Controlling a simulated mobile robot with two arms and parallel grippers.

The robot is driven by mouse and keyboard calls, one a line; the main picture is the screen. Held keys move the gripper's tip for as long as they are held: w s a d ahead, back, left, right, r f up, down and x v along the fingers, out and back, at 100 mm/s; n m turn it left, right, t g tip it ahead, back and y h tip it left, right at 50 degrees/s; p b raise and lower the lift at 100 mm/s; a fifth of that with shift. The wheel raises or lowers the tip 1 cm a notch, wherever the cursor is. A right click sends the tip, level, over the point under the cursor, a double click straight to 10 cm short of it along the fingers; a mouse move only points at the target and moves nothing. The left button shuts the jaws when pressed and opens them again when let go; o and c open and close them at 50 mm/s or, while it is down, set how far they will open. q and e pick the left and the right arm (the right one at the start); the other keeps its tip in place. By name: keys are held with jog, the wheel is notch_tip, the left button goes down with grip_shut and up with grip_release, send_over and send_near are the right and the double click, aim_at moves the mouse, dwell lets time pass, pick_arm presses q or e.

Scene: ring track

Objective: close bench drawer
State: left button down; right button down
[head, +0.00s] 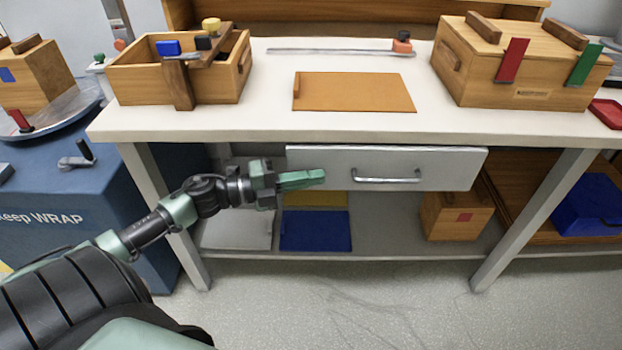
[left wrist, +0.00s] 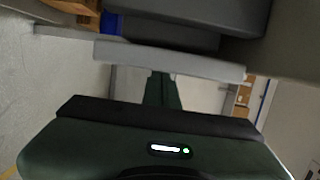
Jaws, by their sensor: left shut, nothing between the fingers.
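The bench drawer has a light grey front (head: 462,170) just under the edge of the white bench top, with a metal bar handle (head: 388,178). From the head view I cannot tell exactly how far it stands out. My left gripper (head: 318,178) is shut and empty, pointing right at the left part of the drawer front, left of the handle. I cannot tell whether it touches the front. In the left wrist view the green fingers (left wrist: 162,88) reach toward a pale bar that looks like the drawer front (left wrist: 200,64). My right gripper is out of view.
On the bench top (head: 250,128) stand an open wooden box (head: 130,85), a flat orange-brown board (head: 355,92) and a lidded wooden box (head: 475,75). Bench legs (head: 535,215) flank the drawer. A lower shelf (head: 380,235) holds panels and a wooden box (head: 455,218). The floor in front is clear.

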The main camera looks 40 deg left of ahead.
aim_at(310, 164)
pick_arm(q)
jog(key=w+a, duration=0.1)
jog(key=w+a+b, duration=0.1)
jog(key=w, duration=0.1)
jog(key=shift+w+a+f, duration=0.1)
jog(key=shift+a+r, duration=0.15)
jog(key=shift+r, duration=0.05)
